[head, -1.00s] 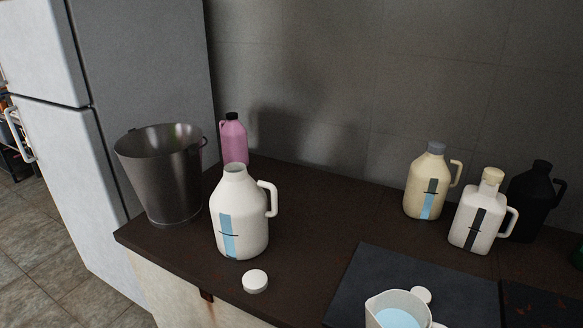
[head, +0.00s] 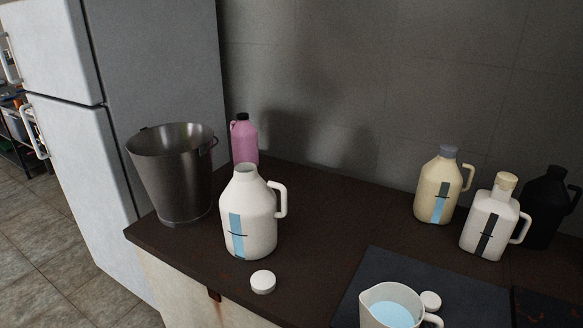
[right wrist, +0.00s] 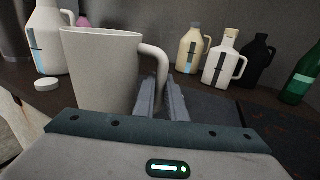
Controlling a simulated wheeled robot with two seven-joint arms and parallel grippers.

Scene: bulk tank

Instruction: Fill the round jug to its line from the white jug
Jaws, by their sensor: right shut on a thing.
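The open round jug (head: 249,215), off-white with a side handle, stands upright on the counter. Its front strip is light blue with a dark line across it. It also shows at the left of the right wrist view (right wrist: 50,40). The white jug (head: 371,312), an open pitcher holding light blue liquid (head: 391,314), is at the bottom of the head view, right of the round jug. It looks nearly upright. In the right wrist view my right gripper (right wrist: 164,98) is shut on the handle of this white jug (right wrist: 100,75). My left gripper is not in view.
A white cap (head: 263,282) lies before the round jug; another (head: 430,300) lies by the pitcher. A metal bucket (head: 172,180) and pink bottle (head: 244,140) stand left. Cream (head: 437,190), white (head: 484,232) and black (head: 545,205) jugs stand right. A dark mat (head: 400,268) lies between.

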